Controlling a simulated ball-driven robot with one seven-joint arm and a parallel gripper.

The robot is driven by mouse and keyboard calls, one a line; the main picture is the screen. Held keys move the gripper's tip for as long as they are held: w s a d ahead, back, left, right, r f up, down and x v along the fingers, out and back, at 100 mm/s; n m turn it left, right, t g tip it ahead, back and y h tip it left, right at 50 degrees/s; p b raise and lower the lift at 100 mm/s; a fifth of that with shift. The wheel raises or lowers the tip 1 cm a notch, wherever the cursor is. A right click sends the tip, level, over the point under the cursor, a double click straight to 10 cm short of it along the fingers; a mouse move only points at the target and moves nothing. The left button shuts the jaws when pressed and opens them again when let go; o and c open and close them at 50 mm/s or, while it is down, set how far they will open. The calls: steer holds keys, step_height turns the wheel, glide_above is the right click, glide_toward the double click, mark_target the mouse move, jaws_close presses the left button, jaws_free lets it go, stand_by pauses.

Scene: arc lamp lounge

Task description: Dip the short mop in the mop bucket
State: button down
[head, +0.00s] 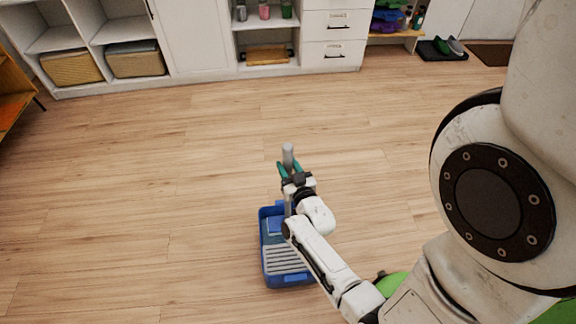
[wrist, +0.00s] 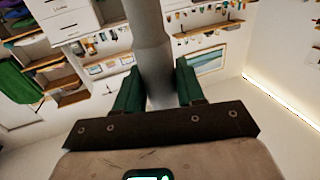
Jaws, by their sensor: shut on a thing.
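The short mop's grey handle (head: 288,152) stands upright between the green fingers of my gripper (head: 290,171). In the wrist view the pale grey handle (wrist: 150,50) runs between both fingers of my gripper (wrist: 158,88), which is shut on it. The blue mop bucket (head: 265,262) sits on the floor below my gripper. It has a pale slatted wringer (head: 286,261) in its near part and a blue interior at its far part. The mop's lower end is hidden behind my arm, so I cannot tell whether it touches the bucket's inside.
White shelving (head: 195,40) with woven baskets (head: 135,59) and drawers lines the far wall. A dark mat with shoes (head: 440,47) lies at the back right. An orange wooden piece (head: 12,92) stands at the left edge. The wooden floor around the bucket is clear.

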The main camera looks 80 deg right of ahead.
mark_target(288, 146)
step_height(288, 146, down, 11)
steer(key=b, duration=0.9)
steer(key=shift+r, duration=0.1)
stand_by(0.8)
step_height(288, 146, up, 17)
steer(key=p, duration=1.6)
stand_by(0.6)
step_height(288, 146, up, 4)
steer(key=p, duration=0.4)
stand_by(0.3)
